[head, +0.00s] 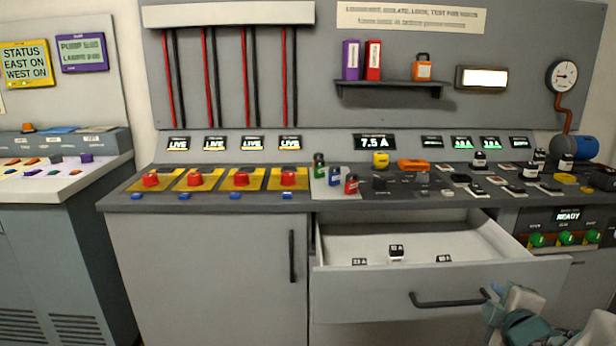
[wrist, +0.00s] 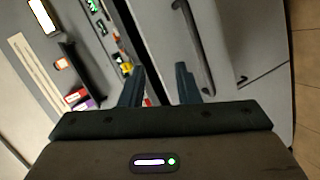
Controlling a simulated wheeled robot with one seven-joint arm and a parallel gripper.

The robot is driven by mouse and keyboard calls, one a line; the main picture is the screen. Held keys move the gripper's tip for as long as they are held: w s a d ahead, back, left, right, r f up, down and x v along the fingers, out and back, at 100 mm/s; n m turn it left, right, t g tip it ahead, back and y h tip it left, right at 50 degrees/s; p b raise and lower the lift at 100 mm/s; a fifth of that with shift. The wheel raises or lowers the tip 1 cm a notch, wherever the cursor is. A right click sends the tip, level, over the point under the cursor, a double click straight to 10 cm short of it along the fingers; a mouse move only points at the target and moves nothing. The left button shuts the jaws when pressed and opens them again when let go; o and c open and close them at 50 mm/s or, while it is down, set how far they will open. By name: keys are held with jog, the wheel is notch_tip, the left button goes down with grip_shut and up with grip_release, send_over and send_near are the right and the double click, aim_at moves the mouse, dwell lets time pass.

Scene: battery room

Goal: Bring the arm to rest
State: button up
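My arm (head: 522,322) shows at the lower right of the head view, in front of the right end of the open drawer's front. Its teal and white parts overlap the area by the drawer handle (head: 450,298); I cannot make out the fingertips there. In the wrist view my gripper (wrist: 160,82) has its two dark fingers spread apart, with nothing held between them. A dark bar handle (wrist: 192,45) lies beyond the fingers in that view, and I see no finger closed around it.
The drawer (head: 370,290) stands pulled out, with several small labelled blocks inside. Above it, the console top (head: 220,203) carries red knobs, coloured padlocks and other small parts. A shelf (head: 392,84) is on the back panel. Floor (wrist: 306,60) shows at the right of the wrist view.

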jog(key=a+r+m+g+p, duration=0.5)
jog(key=a+r+m+p, duration=0.3)
jog(key=r+p, duration=0.25)
jog(key=s+a+r+m+g+y+p, duration=0.2)
jog(key=s+a+r+p, duration=0.1)
jog(key=s+a+p, duration=0.2)
jog(key=s+a+r+m+g+y+p, duration=0.2)
jog(key=s+a+r+g+p, duration=0.1)
jog(key=a, duration=0.7)
jog(key=s+p, duration=0.1)
jog(key=s, duration=0.1)
jog(key=shift+s+a+r+g+p, duration=0.2)
jog(key=shift+s+a+g+p, duration=0.1)
jog(key=shift+p, duration=0.1)
